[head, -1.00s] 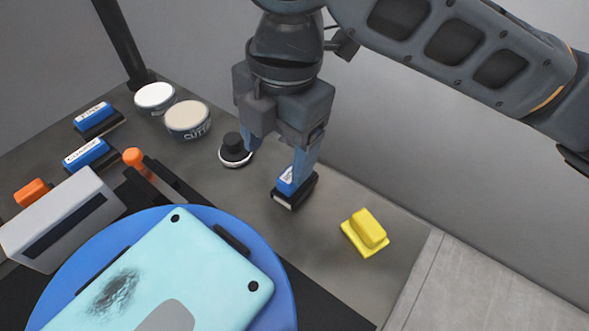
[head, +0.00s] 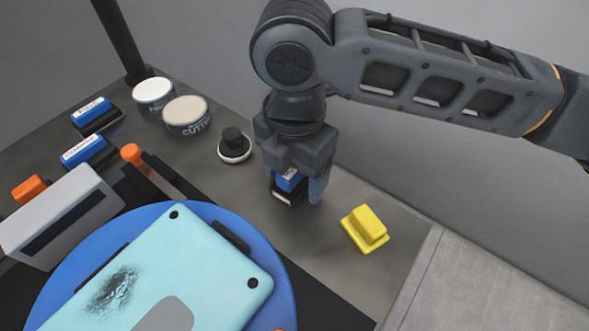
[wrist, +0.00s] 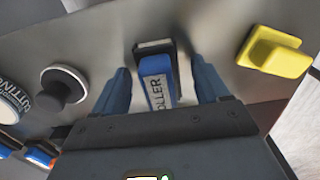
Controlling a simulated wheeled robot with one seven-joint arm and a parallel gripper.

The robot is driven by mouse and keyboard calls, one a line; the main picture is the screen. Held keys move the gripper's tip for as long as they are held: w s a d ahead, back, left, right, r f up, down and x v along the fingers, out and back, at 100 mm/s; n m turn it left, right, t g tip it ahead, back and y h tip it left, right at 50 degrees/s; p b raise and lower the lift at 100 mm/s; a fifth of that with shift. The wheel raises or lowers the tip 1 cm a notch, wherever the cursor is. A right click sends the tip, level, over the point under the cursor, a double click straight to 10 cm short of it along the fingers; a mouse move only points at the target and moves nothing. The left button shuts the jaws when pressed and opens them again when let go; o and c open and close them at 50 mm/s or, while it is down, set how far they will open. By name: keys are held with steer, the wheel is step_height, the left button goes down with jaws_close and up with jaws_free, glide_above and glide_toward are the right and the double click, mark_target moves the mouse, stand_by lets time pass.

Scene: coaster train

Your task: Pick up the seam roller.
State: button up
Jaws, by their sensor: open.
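The seam roller is a small black-based tool with a blue top (head: 287,181), standing on the grey worktop. In the wrist view its blue handle (wrist: 157,82) carries a white label with the letters "OLLER". My gripper (head: 293,190) points down over it, with one finger visible on its right side. In the wrist view my gripper (wrist: 160,88) is open, with one blue finger on each side of the handle and a gap between each finger and the handle. The left finger is largely hidden in the head view.
A yellow block (head: 366,229) sits to the right of the roller. A black-knobbed round tool (head: 234,146) stands to the left, with two tubs (head: 186,115) beyond. A blue turntable (head: 284,289) carries a light-blue panel (head: 205,260) in front. Two blue-topped blocks (head: 85,149) stand at the left.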

steer(key=shift+c, duration=0.4)
steer(key=c, duration=1.3)
steer(key=shift+r, duration=0.1)
steer(key=shift+r, duration=0.55)
step_height(320, 180, up, 3)
steer(key=shift+f, duration=0.1)
steer(key=s+d+r, duration=0.7)
steer(key=d, duration=0.2)
steer(key=shift+d+b, duration=0.15)
steer(key=shift+b, duration=0.15)
